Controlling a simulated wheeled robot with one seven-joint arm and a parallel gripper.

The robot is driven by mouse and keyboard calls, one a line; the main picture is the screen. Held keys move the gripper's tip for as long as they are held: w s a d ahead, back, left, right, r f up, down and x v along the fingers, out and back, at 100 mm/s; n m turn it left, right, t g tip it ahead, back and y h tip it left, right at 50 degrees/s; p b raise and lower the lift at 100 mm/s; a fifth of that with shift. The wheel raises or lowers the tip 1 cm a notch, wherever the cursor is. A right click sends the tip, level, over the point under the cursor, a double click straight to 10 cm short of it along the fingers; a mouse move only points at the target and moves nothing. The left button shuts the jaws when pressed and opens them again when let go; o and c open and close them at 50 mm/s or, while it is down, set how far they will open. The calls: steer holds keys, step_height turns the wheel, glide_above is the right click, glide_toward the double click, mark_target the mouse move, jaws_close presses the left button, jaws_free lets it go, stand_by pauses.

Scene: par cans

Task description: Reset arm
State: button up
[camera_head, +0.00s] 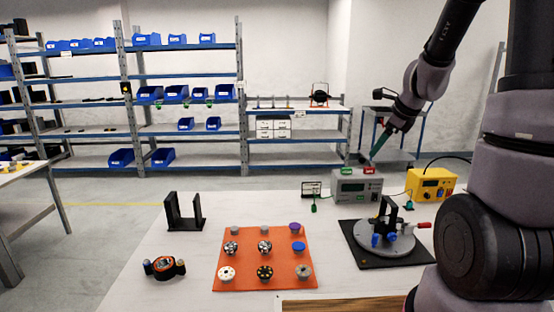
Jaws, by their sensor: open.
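My gripper (381,142) is raised at the upper right, on the end of my arm, pointing down and to the left. Its slim greenish fingers appear above and behind the grey instrument box, with the blue-framed cart behind them. It looks empty and apart from everything on the table. The gap between the fingers is too small to make out clearly. The orange mat (224,283) lies on the white table (130,292) and holds several small round parts in rows. A round grey fixture (372,246) with blue clamps stands on a black plate at the right.
A grey instrument box (352,187) and a yellow one (430,184) stand at the table's back right. A black U-shaped stand (185,213) and a dark round device (164,267) are at the left. Shelves with blue bins (149,93) line the wall.

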steer(key=s+a+r+n+y, duration=0.1)
steer(key=s+a+r+n, duration=0.5)
steer(key=s+r+n, duration=0.6)
steer(key=s+r+n+t+h, duration=0.1)
steer(key=s+r+n, duration=0.2)
steer(key=s+n, duration=0.6)
steer(key=shift+s+a, duration=0.35)
steer(key=shift+s, duration=0.5)
